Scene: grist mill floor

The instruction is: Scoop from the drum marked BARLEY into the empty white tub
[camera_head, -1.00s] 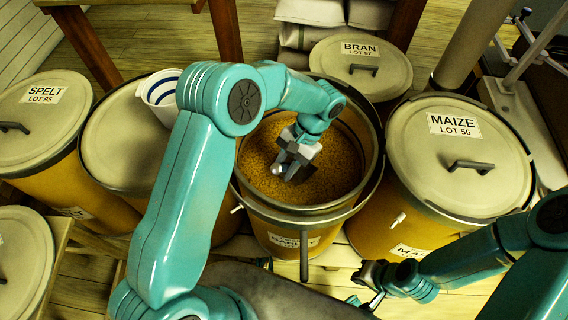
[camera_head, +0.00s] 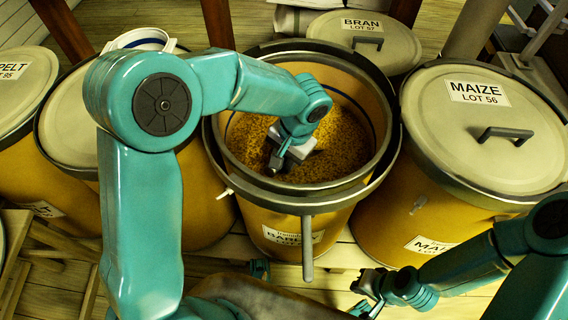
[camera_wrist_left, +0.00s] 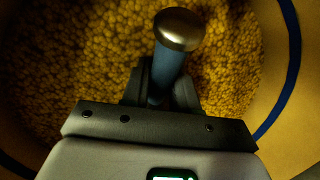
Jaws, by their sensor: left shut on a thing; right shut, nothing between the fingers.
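The open drum (camera_head: 335,202) stands in the middle, its front label reading "BAR" with the rest unclear. Yellow grain (camera_head: 345,150) lies inside it, well below the rim. My left gripper (camera_head: 279,158) is down inside the drum, close over the grain. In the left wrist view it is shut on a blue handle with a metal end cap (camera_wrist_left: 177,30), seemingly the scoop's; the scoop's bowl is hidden. The white tub (camera_head: 146,36) with blue bands is on the lid of the drum to the left, mostly hidden behind my left arm. My right gripper (camera_head: 368,285) is shut and empty, low in front of the drums.
The lidded MAIZE drum (camera_head: 540,150) stands close on the right and the BRAN drum (camera_head: 400,45) behind. A lidded drum (camera_head: 60,135) is left, with the partly visible SPELT drum (camera_head: 15,100) beyond. A grey lever (camera_head: 307,250) hangs at the open drum's front.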

